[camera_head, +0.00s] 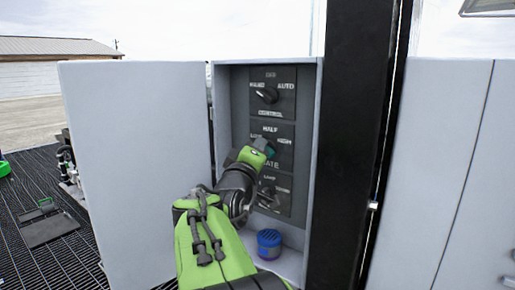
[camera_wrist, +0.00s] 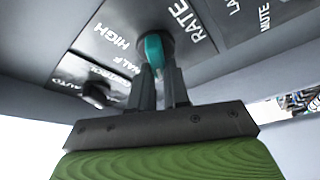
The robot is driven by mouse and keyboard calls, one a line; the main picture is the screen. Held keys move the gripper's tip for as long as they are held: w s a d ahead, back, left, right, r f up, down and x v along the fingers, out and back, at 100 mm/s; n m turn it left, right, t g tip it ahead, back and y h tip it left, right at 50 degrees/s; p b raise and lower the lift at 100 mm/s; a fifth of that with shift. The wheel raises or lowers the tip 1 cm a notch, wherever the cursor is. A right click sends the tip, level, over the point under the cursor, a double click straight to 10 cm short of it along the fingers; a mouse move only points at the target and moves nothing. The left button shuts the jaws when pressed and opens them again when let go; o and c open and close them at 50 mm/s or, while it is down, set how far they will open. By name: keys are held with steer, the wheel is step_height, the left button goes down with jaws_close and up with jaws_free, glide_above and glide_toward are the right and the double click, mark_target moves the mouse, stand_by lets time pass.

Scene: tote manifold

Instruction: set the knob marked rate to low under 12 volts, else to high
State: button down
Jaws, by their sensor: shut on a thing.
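The rate knob is a small teal handle (camera_head: 271,151) on the middle plate of a dark panel inside an open grey cabinet. In the head view HALF is above it, RATE is partly readable below, and my gripper (camera_head: 264,148) covers part of it. In the wrist view the teal knob (camera_wrist: 154,50) is between the fingertips of my gripper (camera_wrist: 158,72), which is shut on it. HIGH and RATE are readable on either side there. The knob's exact pointing is hard to tell. No voltage reading is visible.
A black knob (camera_head: 268,95) with AUTO beside it is above; another black knob (camera_head: 267,191) is below. A blue round object (camera_head: 269,243) stands on the cabinet floor. The open cabinet door (camera_head: 140,170) is at left, a black post (camera_head: 354,150) at right.

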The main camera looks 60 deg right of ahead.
steer(key=c, duration=1.1)
jaws_free()
steer(key=b+v, duration=0.5)
steer(key=v, duration=1.1)
steer(key=shift+b, duration=0.3)
steer(key=shift+w, duration=0.1)
